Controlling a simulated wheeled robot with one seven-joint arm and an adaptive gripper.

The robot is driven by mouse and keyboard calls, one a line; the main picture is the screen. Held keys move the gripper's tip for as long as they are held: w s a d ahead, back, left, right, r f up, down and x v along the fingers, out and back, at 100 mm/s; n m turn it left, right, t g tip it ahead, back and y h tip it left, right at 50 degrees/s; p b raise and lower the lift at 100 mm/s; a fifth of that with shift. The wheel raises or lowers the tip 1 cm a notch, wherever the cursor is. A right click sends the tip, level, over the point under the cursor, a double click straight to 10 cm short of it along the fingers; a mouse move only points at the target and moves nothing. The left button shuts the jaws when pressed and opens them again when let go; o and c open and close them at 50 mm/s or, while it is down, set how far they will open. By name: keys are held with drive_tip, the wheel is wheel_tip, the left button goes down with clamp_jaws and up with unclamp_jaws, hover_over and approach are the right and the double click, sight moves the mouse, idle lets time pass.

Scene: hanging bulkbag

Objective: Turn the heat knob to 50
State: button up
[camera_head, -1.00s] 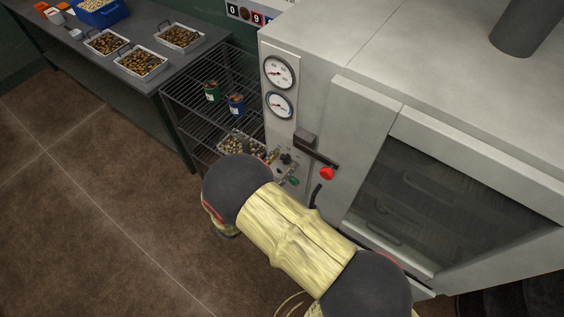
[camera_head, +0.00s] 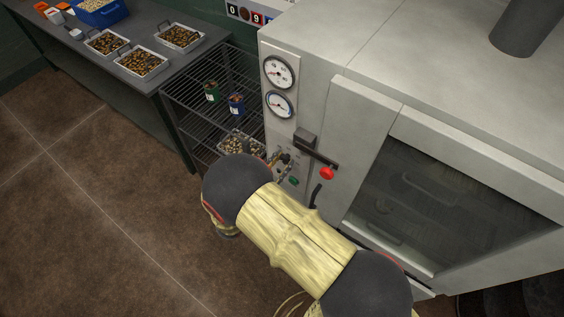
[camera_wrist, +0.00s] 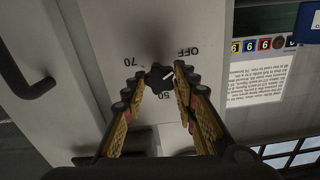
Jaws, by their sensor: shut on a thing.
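The heat knob (camera_wrist: 159,77) is small and dark, on the pale panel of the oven (camera_head: 355,60). In the wrist view the marks OFF, 70 and 50 stand around it, upside down. A light pointer line on the knob points to the upper right, roughly toward the OFF side and away from the 50 mark. My gripper (camera_wrist: 158,84) has its two fingertips on either side of the knob and is shut on it. In the head view my arm hides part of the lower panel, and the gripper there shows only in part.
A black lever with a red knob (camera_head: 327,173) and a green button (camera_head: 293,181) sit close to my gripper. Two gauges (camera_head: 279,72) are higher on the panel. A wire rack (camera_head: 190,108) with cans stands left of the oven. The floor at left is clear.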

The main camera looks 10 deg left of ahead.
drive_tip(key=shift+m+b, duration=0.35)
drive_tip(key=shift+m, duration=0.05)
drive_tip(key=m+b, duration=0.5)
drive_tip(key=shift+f, duration=0.2)
drive_tip(key=m+b, duration=0.6)
drive_tip(key=shift+f+m+b, duration=0.1)
drive_tip(key=shift+m+b, duration=0.25)
drive_tip(key=shift+m, duration=0.05)
drive_tip(key=m+b, duration=0.3)
drive_tip(key=b, duration=0.1)
drive_tip(key=m+b, duration=0.3)
drive_tip(key=b, duration=0.1)
drive_tip(key=shift+d+f, duration=0.1)
drive_tip(key=shift+f, duration=0.1)
drive_tip(key=m+b, duration=0.2)
drive_tip(key=b, duration=0.1)
drive_tip(key=shift+m+b, duration=0.3)
drive_tip(key=shift+b, duration=0.05)
drive_tip(key=m+b, duration=0.2)
drive_tip(key=shift+r+b, duration=0.15)
drive_tip(key=shift+b, duration=0.15)
drive_tip(key=shift+m, duration=0.4)
drive_tip(key=o, duration=1.1)
drive_tip(key=shift+r, duration=0.1)
